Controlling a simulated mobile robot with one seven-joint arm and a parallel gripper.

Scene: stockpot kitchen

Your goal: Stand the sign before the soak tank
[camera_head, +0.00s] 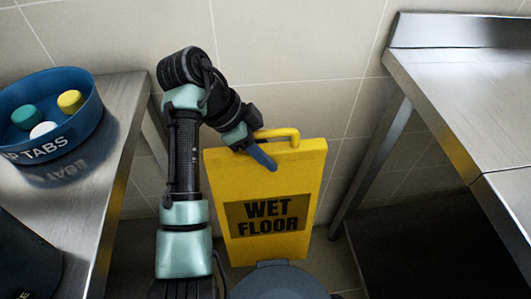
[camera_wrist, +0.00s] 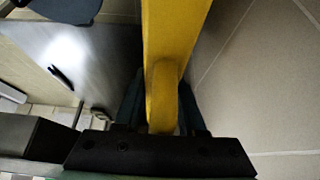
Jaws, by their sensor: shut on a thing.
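The yellow sign (camera_head: 275,180) reads "WET FLOOR" and hangs roughly upright in the gap between two steel tables in the head view. My gripper (camera_head: 262,157) is shut on the sign at its top edge, by the yellow handle (camera_head: 290,133). In the wrist view the sign's yellow edge (camera_wrist: 172,40) runs up from between the fingers of my gripper (camera_wrist: 160,110). The sign's lower edge is near the floor, but I cannot tell whether it touches. I cannot make out a soak tank for sure in either view.
A steel table (camera_head: 120,120) on the left holds a blue tub (camera_head: 75,135) lettered "TABS" with green, white and yellow pieces. A dark container (camera_head: 25,260) stands at the lower left. Another steel table (camera_head: 460,85) is on the right. A tiled wall (camera_head: 290,50) closes the back.

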